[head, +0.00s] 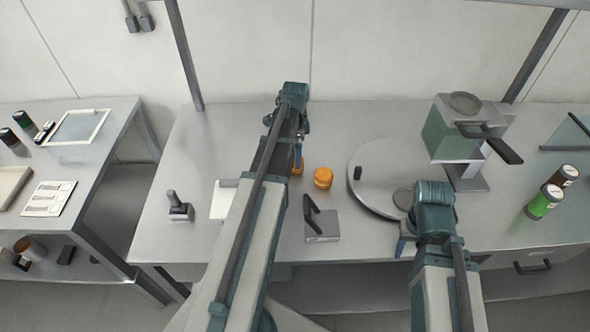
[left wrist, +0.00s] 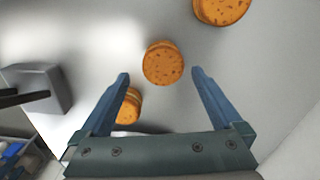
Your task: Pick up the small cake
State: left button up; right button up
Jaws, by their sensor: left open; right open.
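Three round orange-brown filled cakes show in the left wrist view. One cake (left wrist: 163,63) lies ahead, between the fingertip lines of my left gripper (left wrist: 160,74). A second cake (left wrist: 222,9) is cut off by the top edge. A third cake (left wrist: 129,106), looking smaller, is partly behind the left finger. My left gripper is open, and nothing is gripped. In the head view one orange cake (head: 323,178) stands clear on the table, and orange (head: 297,164) shows beside my left arm, which hides the rest. My right gripper (head: 405,243) is open, low at the right, its fingers partly hidden.
A round grey plate (head: 362,196) lies right of the cakes, with a green-and-grey machine (head: 452,135) behind it. A small grey stand (head: 322,225) with a dark upright is in front. Cans (head: 544,201) stand far right. The table (head: 225,130) is bare at the back left.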

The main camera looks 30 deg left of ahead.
pick_arm(q)
jog(key=f+b, duration=0.5)
jog(key=shift+w+a+f, duration=0.15)
jog(key=shift+w, duration=0.05)
jog(key=c, duration=0.8)
